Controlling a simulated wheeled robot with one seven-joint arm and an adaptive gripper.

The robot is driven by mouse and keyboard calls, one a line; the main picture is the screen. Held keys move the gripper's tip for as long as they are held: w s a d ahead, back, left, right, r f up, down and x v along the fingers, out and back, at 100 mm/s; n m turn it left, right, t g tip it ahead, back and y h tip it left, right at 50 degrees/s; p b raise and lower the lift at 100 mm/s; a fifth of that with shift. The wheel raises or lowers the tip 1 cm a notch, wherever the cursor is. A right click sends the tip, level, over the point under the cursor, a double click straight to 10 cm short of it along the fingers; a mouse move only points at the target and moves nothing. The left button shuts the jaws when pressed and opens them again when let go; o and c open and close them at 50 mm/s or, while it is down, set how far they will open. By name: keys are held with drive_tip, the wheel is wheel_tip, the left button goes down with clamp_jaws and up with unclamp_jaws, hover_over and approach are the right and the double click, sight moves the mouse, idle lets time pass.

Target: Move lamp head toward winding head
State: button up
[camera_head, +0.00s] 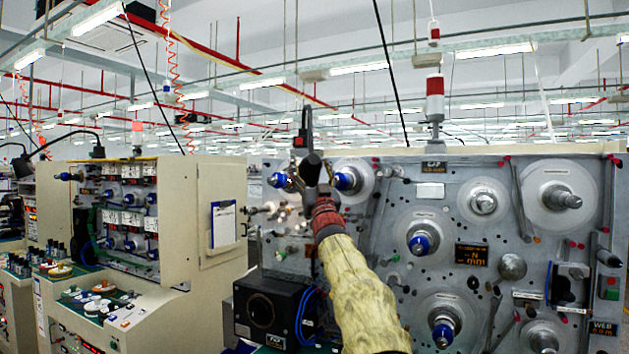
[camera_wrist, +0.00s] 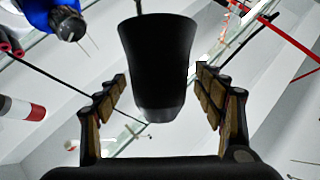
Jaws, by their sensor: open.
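A black, cup-shaped lamp head (camera_wrist: 158,60) hangs between the two fingers of my gripper (camera_wrist: 160,78) in the wrist view. The fingers are spread, with a visible gap on both sides of the lamp head. In the head view my gripper (camera_head: 312,168) is raised in front of the grey machine panel, and the lamp head cannot be told apart clearly there. Blue-tipped winding spindles lie on either side of it, one on the left (camera_head: 278,180) and one on the right (camera_head: 345,181). A blue spindle end (camera_wrist: 68,24) also shows at the top left of the wrist view.
The grey panel (camera_head: 400,205) carries several reels and spindles. A red-and-white signal light (camera_head: 435,95) rises above the panel. A beige machine (camera_head: 195,215) stands at the left.

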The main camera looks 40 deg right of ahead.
drive_tip(key=v, duration=1.1)
drive_tip(key=shift+s, duration=0.15)
drive_tip(key=shift+a+f, duration=0.1)
drive_tip(key=shift+f, duration=0.05)
